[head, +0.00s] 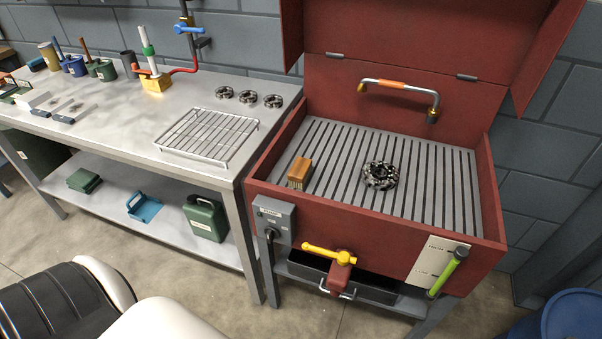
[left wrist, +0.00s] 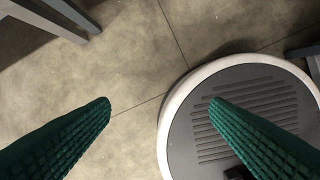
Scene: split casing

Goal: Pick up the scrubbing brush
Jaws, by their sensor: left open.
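The scrubbing brush (head: 299,173) has a brown block and pale bristles. It stands on the slatted grey grate (head: 336,181) inside the red wash basin (head: 365,204), near its left wall. My left gripper (left wrist: 160,103) shows only in the left wrist view, with two green ribbed fingers wide apart and nothing between them. It is over the floor and my round base, away from the brush. My right gripper is in neither view.
A dark metal ring part (head: 380,175) lies on the grate right of the brush. A spout with an orange sleeve (head: 385,83) is on the basin's back panel. A steel bench (head: 150,106) with a wire rack (head: 208,136) stands to the left. A yellow-handled valve (head: 328,252) sticks out at the basin's front.

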